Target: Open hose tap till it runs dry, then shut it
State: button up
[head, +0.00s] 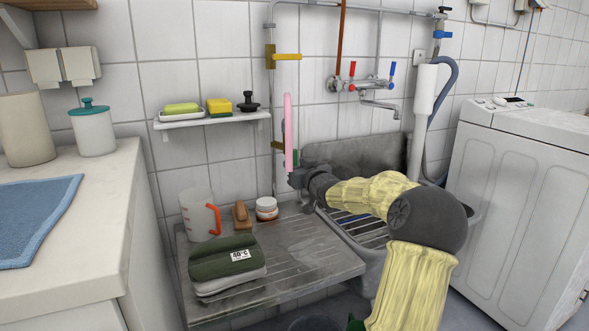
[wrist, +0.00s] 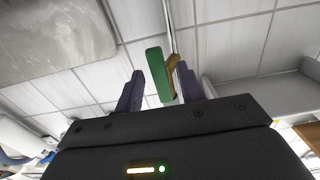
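In the wrist view, a green tap handle (wrist: 157,74) on a brass tap body (wrist: 172,68) stands against the tiled wall, joined to a thin pipe. My gripper (wrist: 160,86) is open. Its two purple-grey fingers stand on either side of the handle, with visible gaps, so it is not gripped. In the head view, my gripper (head: 294,180) is at the wall above the draining board, beside the pipe. A bit of brass tap (head: 277,146) shows there; the rest is hidden behind a pink upright strip (head: 288,130) that I cannot identify. No water is visible.
A yellow-lever valve (head: 287,57) sits higher on the same pipe. A soap shelf (head: 212,119) is to its left. The draining board (head: 300,262) holds a jug (head: 198,214), brush, jar and folded cloths (head: 226,262). A mixer tap (head: 370,84) and washing machine (head: 530,180) are right.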

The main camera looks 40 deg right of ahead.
jog(key=shift+x, duration=0.9)
jog(key=shift+c, duration=0.2)
grip_shut()
